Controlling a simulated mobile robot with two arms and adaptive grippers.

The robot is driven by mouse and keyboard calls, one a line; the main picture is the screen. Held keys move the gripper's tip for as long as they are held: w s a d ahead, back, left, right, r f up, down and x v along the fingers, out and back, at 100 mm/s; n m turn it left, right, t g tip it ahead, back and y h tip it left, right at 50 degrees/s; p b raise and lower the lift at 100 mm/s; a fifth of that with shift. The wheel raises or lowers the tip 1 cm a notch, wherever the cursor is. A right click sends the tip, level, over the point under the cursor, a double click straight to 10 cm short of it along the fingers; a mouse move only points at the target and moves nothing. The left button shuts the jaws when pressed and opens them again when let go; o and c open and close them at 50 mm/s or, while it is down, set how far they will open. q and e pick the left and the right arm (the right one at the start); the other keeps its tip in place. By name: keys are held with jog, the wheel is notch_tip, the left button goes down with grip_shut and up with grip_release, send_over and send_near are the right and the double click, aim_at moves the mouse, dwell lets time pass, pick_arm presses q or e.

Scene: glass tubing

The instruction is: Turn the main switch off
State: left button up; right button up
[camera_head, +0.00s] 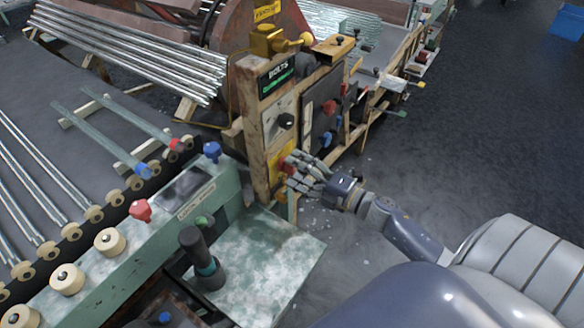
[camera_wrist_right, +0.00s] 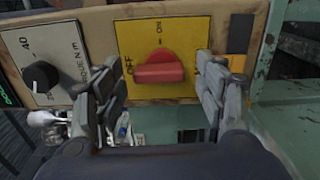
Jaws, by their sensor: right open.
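The main switch is a red rotary knob (camera_wrist_right: 158,68) on a yellow plate (camera_wrist_right: 187,38), shown in the right wrist view. The plate reads OFF at the left of the knob and ON above it; the bar of the knob lies roughly level in this picture. In the head view the red knob (camera_head: 287,164) sits low on the wooden panel, partly hidden by my fingers. My right gripper (camera_wrist_right: 162,86) is open, with its fingers on either side of the knob and a gap to each side. It also shows in the head view (camera_head: 300,172). My left gripper is not in view.
A black dial (camera_wrist_right: 41,77) sits left of the switch on the same panel. A green machine (camera_head: 150,235) with several knobs and a dark upright handle (camera_head: 200,260) stands left of my right arm. Open floor (camera_head: 470,140) lies to the right.

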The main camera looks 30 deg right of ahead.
jog(key=v, duration=1)
jog(key=shift+s, duration=0.1)
jog(key=s+d+f+m+g+h, duration=0.1)
jog(key=s+f+m+g+h, duration=0.45)
jog(key=f, duration=0.95)
jog(key=s+d+f+m+t+h, duration=0.1)
jog(key=s+d+f+m+h, duration=0.1)
jog(key=f+m, duration=0.9)
jog(key=s+a+f+m+g, duration=0.2)
jog(key=s+a+f+g, duration=0.3)
jog(key=s+a+f, duration=0.3)
jog(key=s+a+f+m+g, duration=0.1)
jog(key=s+a+f+g, duration=0.5)
jog(key=s+f, duration=1)
jog(key=shift+s+a+f+m, duration=0.2)
jog(key=shift+s+a+m, duration=0.15)
jog(key=shift+s+a, duration=0.75)
